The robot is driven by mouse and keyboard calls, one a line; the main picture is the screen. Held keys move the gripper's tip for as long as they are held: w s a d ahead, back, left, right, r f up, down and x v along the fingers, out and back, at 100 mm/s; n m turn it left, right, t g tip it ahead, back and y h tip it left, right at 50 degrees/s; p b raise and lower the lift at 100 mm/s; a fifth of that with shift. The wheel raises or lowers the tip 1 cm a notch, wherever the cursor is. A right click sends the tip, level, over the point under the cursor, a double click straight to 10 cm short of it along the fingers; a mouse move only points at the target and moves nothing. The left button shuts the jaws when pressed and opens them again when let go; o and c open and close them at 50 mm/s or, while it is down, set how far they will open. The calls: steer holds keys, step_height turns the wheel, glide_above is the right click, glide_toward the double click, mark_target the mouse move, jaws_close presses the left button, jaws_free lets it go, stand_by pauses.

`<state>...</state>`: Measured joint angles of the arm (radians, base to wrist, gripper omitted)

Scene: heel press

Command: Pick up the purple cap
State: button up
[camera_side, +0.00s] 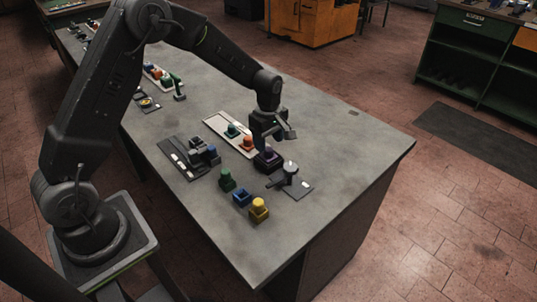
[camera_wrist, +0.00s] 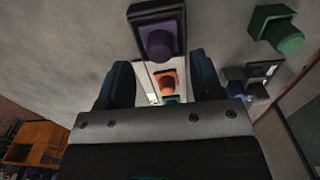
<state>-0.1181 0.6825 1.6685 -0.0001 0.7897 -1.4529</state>
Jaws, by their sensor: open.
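The purple cap (camera_side: 267,153) sits upright on a dark square base (camera_side: 265,164) on the grey table, beside the near end of a white tray. In the wrist view the purple cap (camera_wrist: 158,42) shows beyond the fingertips, near the top, with its dark base (camera_wrist: 170,14) around it. My gripper (camera_side: 275,138) hangs just above and beside the cap. Its two fingers (camera_wrist: 162,72) are apart with nothing held between them. Whether a finger touches the cap cannot be told.
The white tray (camera_side: 216,121) holds a teal cap (camera_side: 232,130) and an orange cap (camera_side: 247,143). A grey post fixture (camera_side: 290,171) stands close at right. A green piece (camera_side: 227,180), blue holder (camera_side: 242,198) and yellow piece (camera_side: 259,209) stand in front.

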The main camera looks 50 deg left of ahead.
mark_target(269, 148)
step_height(269, 148, down, 4)
steer(key=shift+f, duration=0.1)
steer(key=shift+c, duration=0.3)
steer(key=c, duration=0.9)
